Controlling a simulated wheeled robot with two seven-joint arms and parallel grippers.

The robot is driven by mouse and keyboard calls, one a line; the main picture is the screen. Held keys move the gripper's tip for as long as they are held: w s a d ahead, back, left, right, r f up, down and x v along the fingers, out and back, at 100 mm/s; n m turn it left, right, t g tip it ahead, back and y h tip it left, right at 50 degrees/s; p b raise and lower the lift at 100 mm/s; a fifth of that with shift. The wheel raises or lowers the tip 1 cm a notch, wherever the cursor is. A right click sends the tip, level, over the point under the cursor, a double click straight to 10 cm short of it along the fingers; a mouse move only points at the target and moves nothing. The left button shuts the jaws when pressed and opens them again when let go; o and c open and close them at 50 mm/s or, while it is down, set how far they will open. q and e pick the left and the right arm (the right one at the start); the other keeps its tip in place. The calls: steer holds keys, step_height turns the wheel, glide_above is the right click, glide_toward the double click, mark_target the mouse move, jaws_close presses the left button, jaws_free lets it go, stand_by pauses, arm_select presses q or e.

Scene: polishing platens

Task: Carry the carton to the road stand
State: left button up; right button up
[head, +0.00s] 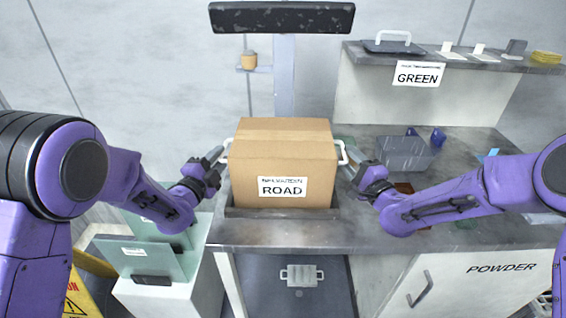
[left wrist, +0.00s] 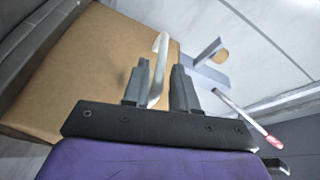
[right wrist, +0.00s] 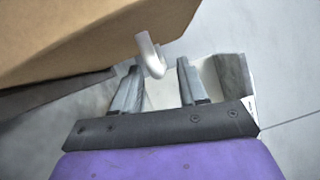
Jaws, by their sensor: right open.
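The carton (head: 283,160) is a brown box with a white label reading ROAD. It sits upright on the grey counter, its lower edge inside a dark low frame (head: 282,213). It has a white handle on each side. My left gripper (head: 217,158) is at the left handle; in the left wrist view the white handle (left wrist: 158,70) shows between the spread fingers. My right gripper (head: 352,170) is at the right handle; in the right wrist view the handle's end (right wrist: 151,57) shows between the open fingers. I see no stand marked ROAD.
A shelf labelled GREEN (head: 417,74) stands at the back right, with several small items on top. A grey bin (head: 404,152) is on the counter right of the carton. A POWDER cabinet (head: 485,285) is below. Greenish panels (head: 145,257) stand at lower left, near a yellow sign (head: 78,295).

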steer(key=shift+x, duration=1.4)
arm_select(q)
steer(key=x, duration=0.3)
steer(key=shift+s, duration=0.1)
steer(key=shift+c, duration=1.2)
arm_select(e)
steer(key=shift+c, duration=1.2)
arm_select(q)
jaws_close()
arm_select(e)
jaws_close()
steer(key=shift+d, duration=0.1)
